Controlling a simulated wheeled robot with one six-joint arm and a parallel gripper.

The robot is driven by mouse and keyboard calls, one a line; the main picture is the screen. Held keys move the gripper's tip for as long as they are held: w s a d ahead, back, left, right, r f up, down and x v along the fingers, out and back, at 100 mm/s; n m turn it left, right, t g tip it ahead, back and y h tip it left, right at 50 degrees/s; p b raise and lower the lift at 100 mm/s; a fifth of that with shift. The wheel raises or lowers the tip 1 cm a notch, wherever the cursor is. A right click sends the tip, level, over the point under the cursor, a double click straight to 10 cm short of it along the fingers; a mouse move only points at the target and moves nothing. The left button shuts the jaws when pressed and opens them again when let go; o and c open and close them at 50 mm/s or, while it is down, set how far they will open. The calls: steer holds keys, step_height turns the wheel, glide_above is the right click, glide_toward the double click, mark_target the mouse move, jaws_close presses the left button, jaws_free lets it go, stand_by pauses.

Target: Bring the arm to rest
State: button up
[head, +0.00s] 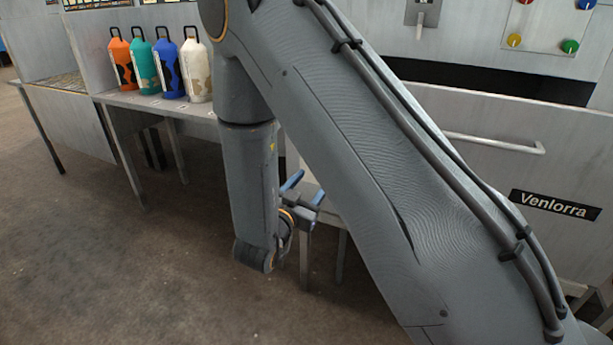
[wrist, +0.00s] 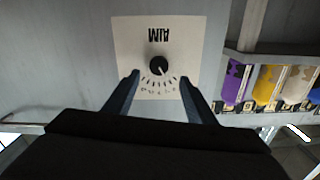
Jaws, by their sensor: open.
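My arm crosses the head view from lower right to top, then bends down. My gripper (head: 304,189) shows there with bluish fingers, low beside the table and partly hidden by my own arm. In the wrist view my gripper (wrist: 160,92) has its two fingers spread apart with nothing between them. A white plate with a black dial (wrist: 158,66) lies beyond the fingertips. Its lettering looks upside down. I cannot tell how far the fingertips are from it.
Orange (head: 122,64), teal (head: 142,62), blue (head: 168,68) and white (head: 196,72) bottles stand on a table (head: 128,98). A purple container (wrist: 236,80) and others show in the wrist view. A Venlorra cabinet (head: 480,165) stands at right. The floor (head: 110,260) at left is clear.

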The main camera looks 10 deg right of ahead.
steer(key=s+d+r+n+g+y+p, duration=0.1)
steer(key=s+r+n+g+y+p, duration=0.2)
steer(key=s, duration=0.6)
steer(key=s+d+r+n+g+y+p, duration=0.2)
steer(key=s+g, duration=0.4)
steer(key=s, duration=0.4)
steer(key=s+d+r+n+g+y+p, duration=0.2)
steer(key=s+r+n+g+y+p, duration=0.1)
steer(key=s, duration=0.6)
step_height(320, 180, up, 2)
steer(key=g+y+p, duration=0.1)
steer(key=g+y, duration=0.1)
steer(key=shift+s+n+g+y, duration=0.3)
steer(key=shift+s+n, duration=0.05)
steer(key=shift+n, duration=0.05)
steer(key=shift+c, duration=0.2)
